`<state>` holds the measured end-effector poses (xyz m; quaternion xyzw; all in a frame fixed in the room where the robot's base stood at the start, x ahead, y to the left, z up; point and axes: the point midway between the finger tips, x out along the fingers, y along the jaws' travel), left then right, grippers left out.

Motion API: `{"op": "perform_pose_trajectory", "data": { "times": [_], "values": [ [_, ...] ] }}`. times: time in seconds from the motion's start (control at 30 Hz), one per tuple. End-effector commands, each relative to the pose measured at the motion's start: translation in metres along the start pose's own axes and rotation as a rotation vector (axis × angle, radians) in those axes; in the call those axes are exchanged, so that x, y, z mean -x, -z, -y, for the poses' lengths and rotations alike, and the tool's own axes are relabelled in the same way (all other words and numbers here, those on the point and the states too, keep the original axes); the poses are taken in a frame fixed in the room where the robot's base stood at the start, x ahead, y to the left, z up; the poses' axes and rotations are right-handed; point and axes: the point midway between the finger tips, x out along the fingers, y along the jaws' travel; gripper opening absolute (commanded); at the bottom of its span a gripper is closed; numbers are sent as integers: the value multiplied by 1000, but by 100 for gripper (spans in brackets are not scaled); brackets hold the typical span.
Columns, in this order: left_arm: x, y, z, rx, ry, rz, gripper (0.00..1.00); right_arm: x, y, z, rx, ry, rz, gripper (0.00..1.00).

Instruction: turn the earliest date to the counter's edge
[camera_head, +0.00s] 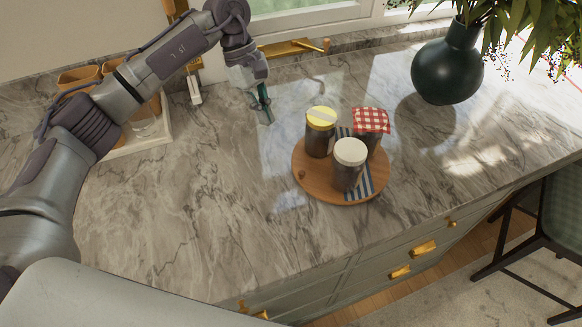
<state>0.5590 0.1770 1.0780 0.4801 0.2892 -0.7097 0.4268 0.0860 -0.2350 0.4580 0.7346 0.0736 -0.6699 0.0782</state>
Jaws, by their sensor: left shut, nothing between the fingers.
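Three dark-filled jars stand upright on a round wooden board (310,180) on the marble counter. One jar (318,140) has a yellow lid with a pale strip across it. Another jar (371,127) has a red-and-white checked cover and stands at the right. The front jar (347,172) has a white lid. I cannot read a date on any of them. My left gripper (266,117) is shut and empty, beyond and left of the board, apart from the jars. My right gripper is not in view.
A blue-and-white striped cloth (360,186) lies on the board, partly under the jars. A dark green vase (446,70) with leaves stands at the back right. A white tray (150,132) with containers is behind my left arm. The counter's front left is clear.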

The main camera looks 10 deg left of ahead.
Motion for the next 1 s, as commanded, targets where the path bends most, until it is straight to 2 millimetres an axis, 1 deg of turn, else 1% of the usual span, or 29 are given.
{"op": "perform_pose_trajectory", "data": {
  "times": [0.03,0.07,0.17,0.27,0.63,0.7,0.8,1.0],
  "values": [
    [-5,2,0,0,-1,0,0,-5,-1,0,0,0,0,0],
    [-6,2,0,0,0,0,0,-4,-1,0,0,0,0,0],
    [-12,1,0,0,1,1,0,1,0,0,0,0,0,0],
    [-25,0,1,1,4,2,0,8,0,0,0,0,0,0],
    [-103,-2,1,0,4,3,0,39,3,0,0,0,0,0],
    [-103,-14,0,-5,2,2,0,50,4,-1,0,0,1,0],
    [-109,-26,0,-3,1,2,0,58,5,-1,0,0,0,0],
    [-117,-36,0,-1,0,1,0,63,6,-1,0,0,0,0]
  ]
}}
